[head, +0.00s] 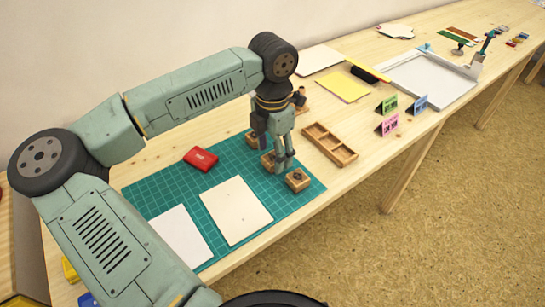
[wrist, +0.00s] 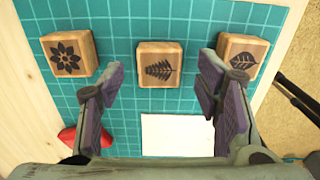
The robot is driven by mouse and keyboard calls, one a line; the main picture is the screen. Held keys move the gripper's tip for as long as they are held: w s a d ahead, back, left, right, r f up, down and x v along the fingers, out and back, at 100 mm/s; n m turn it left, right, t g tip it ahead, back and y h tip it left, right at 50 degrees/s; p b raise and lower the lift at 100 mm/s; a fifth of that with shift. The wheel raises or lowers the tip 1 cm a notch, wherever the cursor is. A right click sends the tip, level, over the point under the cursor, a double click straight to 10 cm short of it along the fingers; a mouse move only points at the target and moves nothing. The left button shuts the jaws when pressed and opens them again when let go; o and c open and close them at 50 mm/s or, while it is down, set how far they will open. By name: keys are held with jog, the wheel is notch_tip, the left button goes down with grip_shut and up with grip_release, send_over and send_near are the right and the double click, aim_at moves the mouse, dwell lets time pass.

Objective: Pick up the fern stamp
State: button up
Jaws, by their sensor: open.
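The fern stamp (wrist: 160,63) is a small wooden block with a dark fern picture on top, the middle one of a row of three on the green cutting mat (wrist: 118,30). In the head view, the middle block (head: 267,160) is partly hidden by my gripper (head: 279,158). In the wrist view, my gripper (wrist: 159,68) is open and empty, pointing down, with a finger on either side of the fern stamp and a gap on each side. I cannot tell exactly how far above the mat the fingertips are.
A flower stamp (wrist: 68,54) is left of the fern stamp and a leaf stamp (wrist: 243,57) is right, close to my right finger. A red inkpad (head: 201,158) and white sheets (head: 236,210) lie on the mat. A wooden tray (head: 345,153) stands to the right.

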notch_tip(320, 180, down, 2)
jog(key=c, duration=1.1)
